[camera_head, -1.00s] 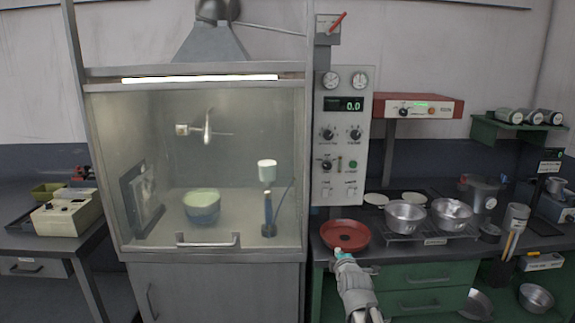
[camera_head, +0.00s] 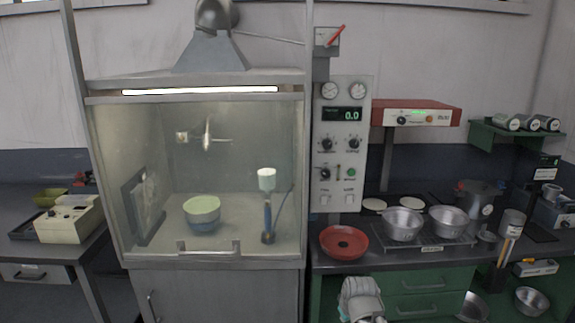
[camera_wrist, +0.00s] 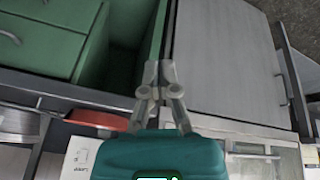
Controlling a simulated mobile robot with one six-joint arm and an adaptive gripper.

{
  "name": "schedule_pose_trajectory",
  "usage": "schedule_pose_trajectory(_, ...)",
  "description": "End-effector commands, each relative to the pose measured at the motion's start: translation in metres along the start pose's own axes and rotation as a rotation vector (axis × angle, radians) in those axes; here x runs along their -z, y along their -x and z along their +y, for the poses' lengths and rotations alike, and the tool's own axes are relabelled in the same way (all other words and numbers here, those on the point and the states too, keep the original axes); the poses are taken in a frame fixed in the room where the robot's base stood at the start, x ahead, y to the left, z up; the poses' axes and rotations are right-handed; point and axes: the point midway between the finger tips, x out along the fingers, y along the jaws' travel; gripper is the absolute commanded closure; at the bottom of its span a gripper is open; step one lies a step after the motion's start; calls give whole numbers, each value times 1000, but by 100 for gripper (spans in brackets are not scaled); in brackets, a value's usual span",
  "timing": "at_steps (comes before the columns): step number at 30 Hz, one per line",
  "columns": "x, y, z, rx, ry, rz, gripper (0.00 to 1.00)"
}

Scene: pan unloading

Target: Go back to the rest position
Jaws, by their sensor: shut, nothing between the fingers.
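My gripper (camera_wrist: 158,72) is shut and empty in the wrist view, with its fingertips together in front of the cabinets. The red pan (camera_head: 344,243) sits on the dark bench, apart from my arm, and looks empty. In the wrist view its red rim (camera_wrist: 100,119) shows at the lower left, beyond the fingers.
Two metal bowls (camera_head: 404,225) (camera_head: 448,221) stand on a rack to the right of the pan. A glass-fronted fume hood (camera_head: 160,262) stands at the left with a bowl (camera_head: 202,215) inside. Green drawers (camera_head: 418,283) lie under the bench, close to my arm.

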Motion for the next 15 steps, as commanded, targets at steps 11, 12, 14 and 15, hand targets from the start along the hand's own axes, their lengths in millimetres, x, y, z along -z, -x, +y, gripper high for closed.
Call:
schedule_pose_trajectory(11, -63, 33, -24, 63, -403, -346, 100)
schedule_pose_trajectory(12, -64, 34, -28, 63, -419, -363, 100)
schedule_pose_trajectory(14, -67, 36, -30, 62, -438, -379, 100)
schedule_pose_trajectory(15, -68, 36, -31, 62, -445, -386, 100)
